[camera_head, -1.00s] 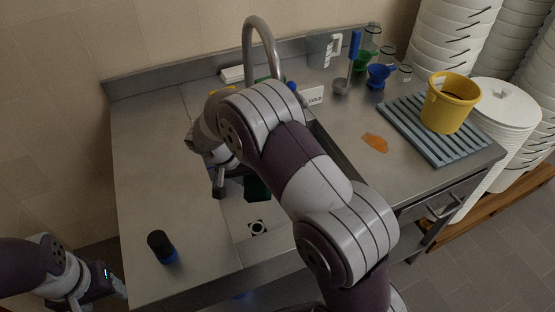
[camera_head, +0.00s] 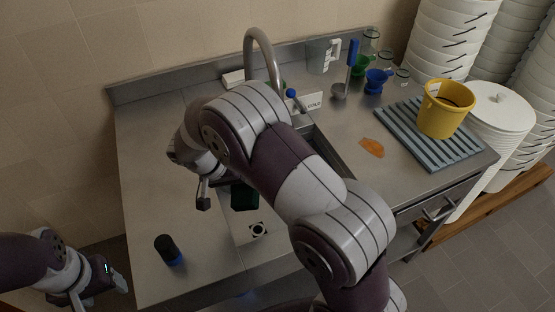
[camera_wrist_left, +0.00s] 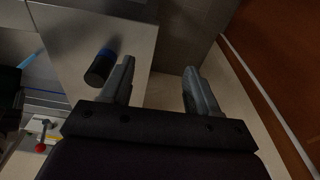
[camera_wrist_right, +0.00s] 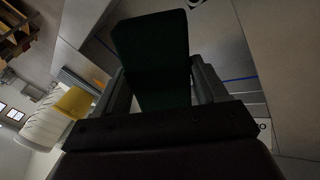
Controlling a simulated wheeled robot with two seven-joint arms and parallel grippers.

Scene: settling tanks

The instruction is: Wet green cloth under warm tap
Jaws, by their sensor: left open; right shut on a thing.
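A dark green cloth (camera_head: 244,197) hangs from my right gripper (camera_head: 222,187), over the sink area in the head view. In the right wrist view the cloth (camera_wrist_right: 150,45) stands out between the shut fingers. The curved grey tap (camera_head: 262,45) rises at the back of the sink; my right arm hides its lower part. A blue-knobbed lever (camera_head: 291,93) stands by a "COLD" sign (camera_head: 313,103). A red-knobbed lever (camera_wrist_left: 41,147) shows in the left wrist view. My left gripper (camera_wrist_left: 159,70) is open and empty, off the counter's left end.
A dark bottle with a blue band (camera_head: 169,250) stands at the counter's front left. An orange patch (camera_head: 372,147), a yellow bucket (camera_head: 443,112) on a slatted rack (camera_head: 405,140), a ladle (camera_head: 340,90) and a jug (camera_head: 322,55) are to the right. The left counter is mostly clear.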

